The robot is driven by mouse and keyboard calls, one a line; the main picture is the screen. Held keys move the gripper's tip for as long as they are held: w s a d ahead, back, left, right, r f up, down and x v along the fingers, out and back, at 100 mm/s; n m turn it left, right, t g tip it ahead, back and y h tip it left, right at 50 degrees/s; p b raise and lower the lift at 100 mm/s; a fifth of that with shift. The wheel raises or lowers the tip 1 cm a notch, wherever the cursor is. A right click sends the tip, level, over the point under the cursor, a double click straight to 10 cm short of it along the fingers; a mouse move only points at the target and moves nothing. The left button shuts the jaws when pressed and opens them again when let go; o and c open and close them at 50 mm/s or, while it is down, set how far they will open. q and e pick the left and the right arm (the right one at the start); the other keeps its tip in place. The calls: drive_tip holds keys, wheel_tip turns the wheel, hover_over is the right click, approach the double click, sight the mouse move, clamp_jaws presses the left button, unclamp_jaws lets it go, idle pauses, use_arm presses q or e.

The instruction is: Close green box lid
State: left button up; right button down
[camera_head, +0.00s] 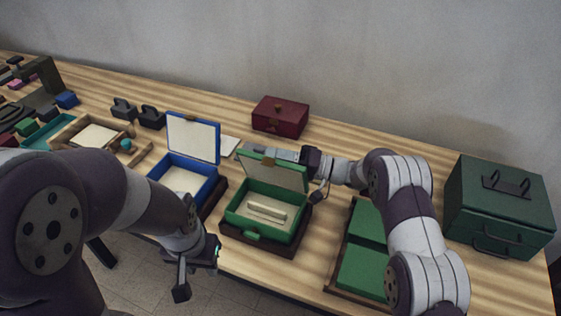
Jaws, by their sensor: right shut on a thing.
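The green box (238,208) stands open on a dark base in the middle of the table. Its lid (275,172) is raised at the back, with a cream inner face and a small brass clasp at its top edge. A pale bar lies on the cream floor of the box. My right gripper (270,152) reaches in from the right and is shut at the lid's upper edge; the lid partly hides its fingers. My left gripper (184,284) hangs low in front of the table edge, apart from the box; its finger gap is unclear.
A blue box (158,168) stands open left of the green box. A closed dark red box (280,116) is behind it. A tray of green panels (362,268) and a large dark green case (497,207) are on the right. Wooden trays and small items fill the left.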

sight(269, 172)
drive_tip(key=shift+s+a+n, duration=0.3)
drive_tip(key=shift+s+n, duration=0.45)
drive_tip(key=shift+n, duration=0.25)
drive_tip(key=shift+s+a+f+n+g+h, duration=0.1)
drive_tip(key=shift+s+a+n+g+h, duration=0.1)
drive_tip(key=shift+s+n, duration=0.25)
drive_tip(key=shift+s+a+n+g+h, duration=0.1)
drive_tip(key=shift+s+n+g+h, duration=0.15)
drive_tip(key=shift+n, duration=0.3)
drive_tip(key=shift+s+a+f+n, duration=0.15)
drive_tip(key=shift+s+f+n, duration=0.2)
drive_tip(key=shift+s+n, duration=0.5)
drive_tip(key=n, duration=0.1)
drive_tip(key=s+f+n+h, duration=0.1)
drive_tip(key=shift+s+a+f+n, duration=0.15)
drive_tip(key=shift+s+a+n, duration=0.15)
drive_tip(key=shift+n, duration=0.05)
drive_tip(key=shift+s+a+f+n+t+h+b, duration=0.2)
drive_tip(key=shift+s+f+n+b, duration=0.25)
drive_tip(key=shift+f+n, duration=0.35)
drive_tip(key=shift+s+a+f+n+t+h+b, duration=0.1)
drive_tip(key=shift+s+f+n+h+b, duration=0.3)
drive_tip(key=shift+n, duration=0.6)
drive_tip(key=shift+s+a+f+n+t+h+b, duration=0.15)
drive_tip(key=shift+s+f+n+b, duration=0.15)
drive_tip(key=shift+s+f+n, duration=0.4)
drive_tip(key=shift+w+f, duration=0.1)
drive_tip(key=shift+w, duration=0.05)
